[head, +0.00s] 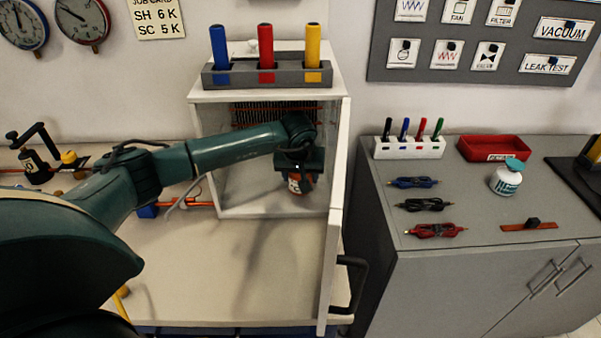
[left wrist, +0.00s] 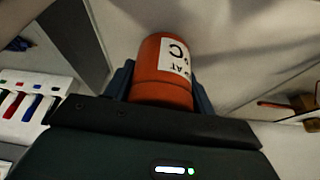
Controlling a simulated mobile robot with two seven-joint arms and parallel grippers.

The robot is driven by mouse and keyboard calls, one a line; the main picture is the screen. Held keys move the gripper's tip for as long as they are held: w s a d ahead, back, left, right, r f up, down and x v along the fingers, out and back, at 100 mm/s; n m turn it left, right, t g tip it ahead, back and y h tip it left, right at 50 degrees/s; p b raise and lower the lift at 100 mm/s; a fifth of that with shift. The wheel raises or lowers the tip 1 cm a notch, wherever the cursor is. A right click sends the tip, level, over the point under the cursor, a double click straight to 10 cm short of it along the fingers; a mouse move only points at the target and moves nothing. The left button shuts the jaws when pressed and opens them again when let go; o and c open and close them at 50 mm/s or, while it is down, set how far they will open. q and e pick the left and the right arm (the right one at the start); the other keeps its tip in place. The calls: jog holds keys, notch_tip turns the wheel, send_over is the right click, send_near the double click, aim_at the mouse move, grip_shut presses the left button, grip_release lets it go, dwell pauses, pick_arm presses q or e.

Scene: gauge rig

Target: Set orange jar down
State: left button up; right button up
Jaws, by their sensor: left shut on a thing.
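The orange jar (left wrist: 158,62) has a white label with dark letters. In the left wrist view it sits between the two fingers of my left gripper (left wrist: 160,80), which is shut on it. In the head view my left arm reaches from the left into the open front of the white cabinet (head: 204,150). My left gripper (head: 298,178) is there with the orange jar (head: 295,187) mostly hidden below it. I cannot tell whether the jar touches the surface beneath. My right gripper is not in view.
The open cabinet door (head: 337,200) stands close to the right of my gripper. A grey rack (head: 240,75) with blue, red and yellow cylinders is on top of the cabinet. The grey side counter (head: 470,205) holds a white jar (head: 507,178), a red tray (head: 493,148) and leads. The front worktop is clear.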

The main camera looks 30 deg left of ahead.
pick_arm(q)
jog(key=shift+f, duration=0.15)
jog(key=o, duration=1.1)
jog(key=shift+o, duration=0.2)
jog(key=shift+r, duration=0.4)
jog(key=s+d+b, duration=0.1)
jog(key=s, duration=0.2)
jog(key=s+d+b, duration=0.1)
jog(key=s+d, duration=0.1)
jog(key=s, duration=0.2)
jog(key=s+d+b, duration=0.1)
jog(key=s+d, duration=0.1)
jog(key=s, duration=0.2)
jog(key=shift+s+d+r, duration=0.15)
jog(key=shift+d+r, duration=0.05)
jog(key=shift+r, duration=0.15)
